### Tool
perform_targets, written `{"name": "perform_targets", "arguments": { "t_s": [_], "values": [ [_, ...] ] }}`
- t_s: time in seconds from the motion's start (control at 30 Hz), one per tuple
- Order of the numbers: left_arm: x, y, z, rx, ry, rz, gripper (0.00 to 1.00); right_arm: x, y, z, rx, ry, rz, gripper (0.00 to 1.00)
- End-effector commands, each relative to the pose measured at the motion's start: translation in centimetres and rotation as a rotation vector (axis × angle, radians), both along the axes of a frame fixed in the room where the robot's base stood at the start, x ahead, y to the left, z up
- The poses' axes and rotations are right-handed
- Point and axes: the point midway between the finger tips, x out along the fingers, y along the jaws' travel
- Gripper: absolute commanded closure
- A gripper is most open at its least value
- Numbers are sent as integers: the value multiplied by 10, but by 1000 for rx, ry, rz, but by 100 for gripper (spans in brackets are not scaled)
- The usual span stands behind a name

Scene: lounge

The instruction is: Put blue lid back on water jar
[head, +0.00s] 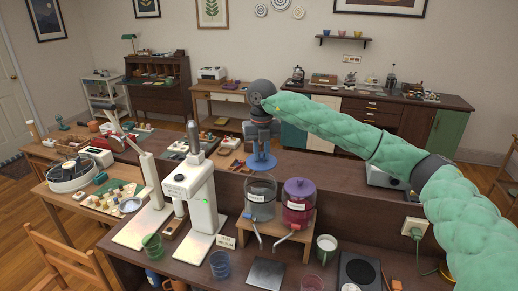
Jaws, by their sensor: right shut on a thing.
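The water jar (262,206) is a clear, greyish dispenser with a pale label and a tap, on a small wooden stand (279,228). Its top is open. The blue lid (262,164) is a flat blue disc, roughly level, just above the jar's mouth, with a small gap seeming to show between them. My right gripper (261,148) points down and is shut on the lid from above; the fingers' hold on it is small in view. My left gripper is not in view.
A purple-red lidded dispenser (299,197) stands close on the jar's right. A white machine (198,190) stands to the left. A green mug (326,247), a blue glass (220,264), a green glass (153,246) and a grey plate (266,273) are in front.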

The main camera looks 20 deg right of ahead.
Motion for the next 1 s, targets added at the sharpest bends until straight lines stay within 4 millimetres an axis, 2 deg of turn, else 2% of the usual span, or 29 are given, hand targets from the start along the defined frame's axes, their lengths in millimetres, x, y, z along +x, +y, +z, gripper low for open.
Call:
{"name": "perform_targets", "arguments": {
  "t_s": [0.47,0.8,1.0],
  "values": [
    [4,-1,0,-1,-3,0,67,0,0,-20,0,2,4,100],
    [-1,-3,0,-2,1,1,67,0,0,-33,0,1,4,100],
    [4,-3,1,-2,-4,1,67,0,0,-41,0,0,4,100]
  ]
}}
